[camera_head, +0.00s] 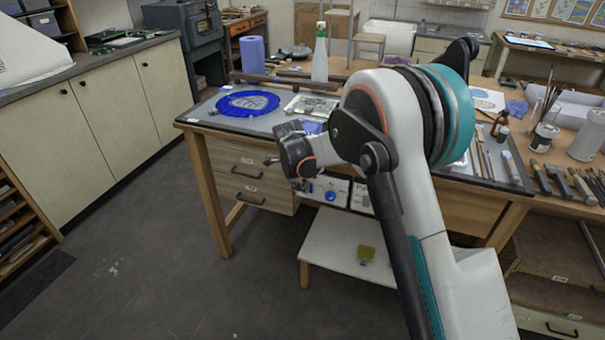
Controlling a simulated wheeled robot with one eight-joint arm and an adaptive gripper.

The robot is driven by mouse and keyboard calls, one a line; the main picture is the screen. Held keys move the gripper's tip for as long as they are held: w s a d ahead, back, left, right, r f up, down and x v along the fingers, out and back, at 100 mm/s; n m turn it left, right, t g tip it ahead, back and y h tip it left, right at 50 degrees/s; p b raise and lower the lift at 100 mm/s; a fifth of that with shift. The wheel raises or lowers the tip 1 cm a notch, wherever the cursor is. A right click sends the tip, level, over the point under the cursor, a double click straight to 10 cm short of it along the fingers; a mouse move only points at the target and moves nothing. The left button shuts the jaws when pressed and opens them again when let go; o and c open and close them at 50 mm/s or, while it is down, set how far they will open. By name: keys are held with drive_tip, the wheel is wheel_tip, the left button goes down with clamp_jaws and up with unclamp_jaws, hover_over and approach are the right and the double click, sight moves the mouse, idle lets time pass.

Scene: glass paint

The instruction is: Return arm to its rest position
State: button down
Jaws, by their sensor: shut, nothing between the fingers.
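My arm (445,240) rises from the lower right of the head view, folded, with a white and teal link and a large teal-banded joint. Its far end bends to the left. My gripper (290,150), dark with an orange ring beside it, is at that end, in front of the workbench's near edge. It is shut and holds nothing. Its fingertips are small and hard to make out.
The wooden workbench (229,120) carries a blue round piece (247,104), a blue paper roll (253,55), a white bottle (320,55) and several brushes (547,100). Grey floor (130,250) is clear at left.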

drive_tip(key=s+d+r+n+t+y, duration=0.1)
drive_tip(key=s+d+r+n, duration=0.4)
drive_tip(key=s+d+r, duration=0.4)
drive_tip(key=s+d+r+n+t, duration=0.1)
drive_tip(key=s+d+r+n, duration=0.4)
drive_tip(key=s+r, duration=0.5)
drive_tip(key=s+d+n+t, duration=0.1)
drive_tip(key=s+d+n, duration=0.2)
drive_tip(key=s+n, duration=0.3)
drive_tip(key=s+d+r+n, duration=0.1)
drive_tip(key=s+d+n, duration=0.3)
drive_tip(key=s, duration=1.1)
drive_tip(key=shift+d+r+n+t, duration=0.2)
drive_tip(key=shift+n+t, duration=0.2)
drive_tip(key=shift+n, duration=0.6)
